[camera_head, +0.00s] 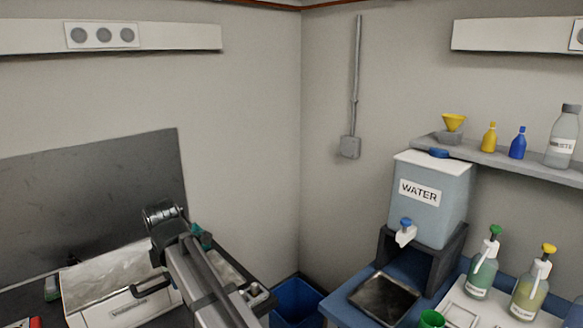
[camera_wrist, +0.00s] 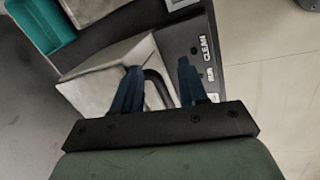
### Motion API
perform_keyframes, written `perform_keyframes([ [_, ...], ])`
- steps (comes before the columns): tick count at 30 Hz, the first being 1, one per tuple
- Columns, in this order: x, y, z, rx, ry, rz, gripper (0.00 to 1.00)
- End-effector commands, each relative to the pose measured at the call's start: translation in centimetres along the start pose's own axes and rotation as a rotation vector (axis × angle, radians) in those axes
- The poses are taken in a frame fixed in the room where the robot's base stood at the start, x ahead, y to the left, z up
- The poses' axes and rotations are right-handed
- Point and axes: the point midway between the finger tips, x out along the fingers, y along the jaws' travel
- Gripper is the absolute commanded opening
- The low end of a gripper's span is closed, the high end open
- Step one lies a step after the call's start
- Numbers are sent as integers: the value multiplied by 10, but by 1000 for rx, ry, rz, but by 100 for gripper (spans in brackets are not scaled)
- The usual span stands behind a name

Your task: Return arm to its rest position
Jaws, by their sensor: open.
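My arm (camera_head: 205,280) reaches from the bottom of the head view up and left, with its dark joint near the black panel. My gripper (camera_wrist: 157,67) shows in the wrist view as two blue fingers, apart, with nothing between them held. The fingers point toward a pale box with a dark handle (camera_wrist: 155,88), and the gap to it cannot be judged. In the head view, a white box (camera_head: 120,310) with a black handle stands left of the arm. The fingers cannot be made out there.
A black strip with a "CLEAN" label (camera_wrist: 204,48) lies right of the fingers, and a teal bin (camera_wrist: 40,25) is at upper left. In the head view, a blue bin (camera_head: 296,303) stands on the floor; the water tank (camera_head: 430,215) and bottles are at right.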

Motion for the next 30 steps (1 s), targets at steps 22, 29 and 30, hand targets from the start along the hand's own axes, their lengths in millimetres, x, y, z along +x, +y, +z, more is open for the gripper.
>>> perform_keyframes([
  [22, 186, -280, 233, 462, -365, -419, 43],
  [29, 236, -334, 254, 645, -385, -480, 43],
  [30, 244, -342, 256, 681, -385, -488, 43],
])
